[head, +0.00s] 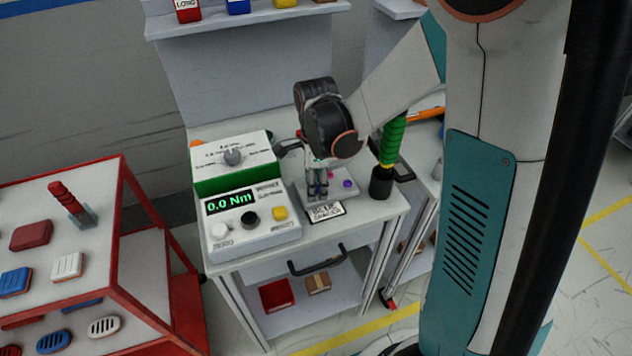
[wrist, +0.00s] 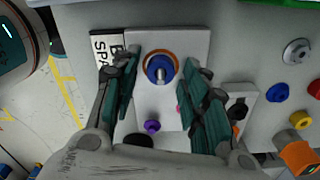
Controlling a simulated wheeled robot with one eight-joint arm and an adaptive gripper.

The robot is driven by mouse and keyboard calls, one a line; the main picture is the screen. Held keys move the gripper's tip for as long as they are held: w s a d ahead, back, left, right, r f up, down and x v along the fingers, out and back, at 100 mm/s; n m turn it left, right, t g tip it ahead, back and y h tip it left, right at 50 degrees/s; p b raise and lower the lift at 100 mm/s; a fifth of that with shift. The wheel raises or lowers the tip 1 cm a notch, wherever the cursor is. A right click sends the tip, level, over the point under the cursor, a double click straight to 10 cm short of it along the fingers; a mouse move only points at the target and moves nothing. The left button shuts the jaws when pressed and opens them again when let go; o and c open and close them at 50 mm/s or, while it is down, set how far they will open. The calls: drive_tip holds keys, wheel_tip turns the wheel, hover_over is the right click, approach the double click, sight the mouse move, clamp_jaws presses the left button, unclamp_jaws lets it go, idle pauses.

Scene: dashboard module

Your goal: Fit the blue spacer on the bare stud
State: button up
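In the wrist view, the blue spacer (wrist: 154,69) is a ring around a shiny metal stud (wrist: 161,73). An orange-brown ring shows around its edge, on the pale plate (wrist: 190,45). My gripper (wrist: 163,60) is open, with one teal-padded finger on each side of the spacer and a visible gap to both. In the head view, my gripper (head: 317,190) points down over the plate (head: 337,195) and hides the spacer and stud. A purple-topped post (wrist: 152,127) stands on the same plate; a pink part beside it is mostly hidden by a finger.
A printed label (head: 326,212) lies at the plate's front. The torque tester (head: 245,205), reading 0.0 Nm, stands left of the plate. A green-handled tool (head: 391,140) stands upright in a dark holder at right. A red-framed cart (head: 122,230) is at far left.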

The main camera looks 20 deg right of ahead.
drive_tip(key=shift+r, duration=0.1)
wheel_tip(320, 180, up, 12)
idle(0.8)
idle(0.3)
